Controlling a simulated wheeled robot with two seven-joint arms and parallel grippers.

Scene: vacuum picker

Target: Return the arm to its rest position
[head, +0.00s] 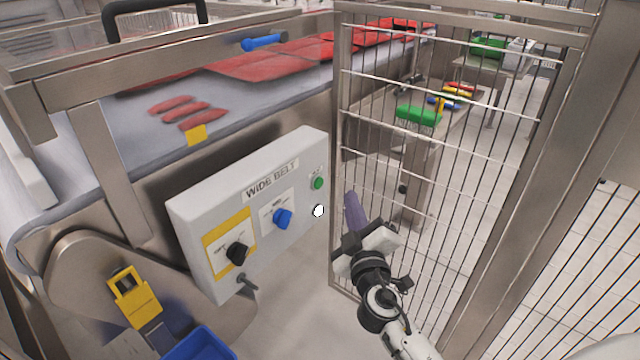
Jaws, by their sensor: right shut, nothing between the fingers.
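My right arm (415,345) comes in from the bottom right. My right gripper (362,236) is shut with nothing held, in front of the wire mesh fence and to the right of the control box. A purple rod-like shape (355,210) shows just beyond the gripper; I cannot tell what it belongs to. The grey control box (185,215) labelled WIDE BELT stands apart to the left of the gripper. It carries a black knob (237,253), a blue knob (283,218) and a green button (318,183). My left gripper is not in view.
The wire mesh fence (440,165) with steel posts stands close to my right arm. A conveyor belt (225,105) with red meat pieces runs behind the box. A blue bin (200,345) is at the bottom. Bare floor (305,315) lies between box and arm.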

